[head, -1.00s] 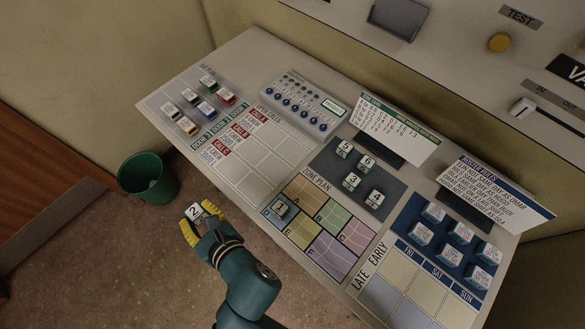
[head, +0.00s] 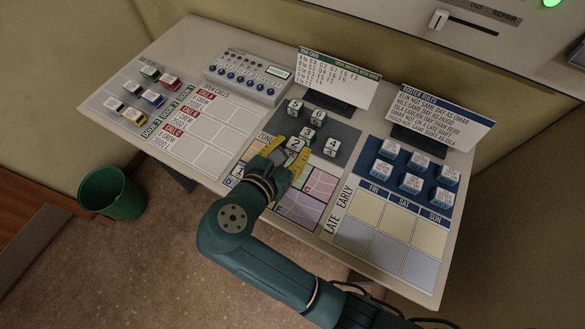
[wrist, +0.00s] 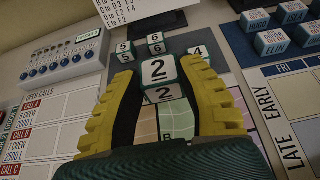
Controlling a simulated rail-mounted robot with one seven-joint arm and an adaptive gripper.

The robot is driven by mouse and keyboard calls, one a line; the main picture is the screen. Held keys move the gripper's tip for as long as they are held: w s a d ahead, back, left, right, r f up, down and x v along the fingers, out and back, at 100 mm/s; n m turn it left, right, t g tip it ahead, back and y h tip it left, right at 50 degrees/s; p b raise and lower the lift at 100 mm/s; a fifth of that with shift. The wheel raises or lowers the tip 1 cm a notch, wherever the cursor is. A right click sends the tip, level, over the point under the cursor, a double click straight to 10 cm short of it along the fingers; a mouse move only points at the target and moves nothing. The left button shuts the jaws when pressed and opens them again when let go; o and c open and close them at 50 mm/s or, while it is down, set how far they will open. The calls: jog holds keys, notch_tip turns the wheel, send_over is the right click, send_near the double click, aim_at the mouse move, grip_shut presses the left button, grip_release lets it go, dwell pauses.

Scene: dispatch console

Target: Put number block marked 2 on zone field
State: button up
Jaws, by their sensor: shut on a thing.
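The number block marked 2 (head: 295,145) is white with dark edges. My gripper (head: 292,152) is shut on it with its yellow fingers on either side. In the wrist view, the block (wrist: 158,70) sits between the fingertips, with a 2 on its top and near faces. It appears over the upper edge of the zone plan (head: 322,184), by the number-block pad; its height above the console is hard to tell. In the wrist view, field B shows below the block.
Blocks 5 (head: 295,106), 6 (head: 317,117) and 4 (head: 331,147) stand on the dark pad (head: 345,133), close to the held block; block 3 is partly hidden. The call card (head: 338,80) rises behind. Roster blocks (head: 411,183) stand to the right.

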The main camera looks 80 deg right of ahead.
notch_tip(320, 180, down, 10)
jog(key=b, duration=0.4)
jog(key=shift+s+a, duration=0.1)
jog(key=shift+r, duration=0.1)
jog(key=o, duration=0.9)
jog(key=p+v, duration=0.4)
jog(key=v, duration=0.8)
jog(key=shift+r, duration=0.1)
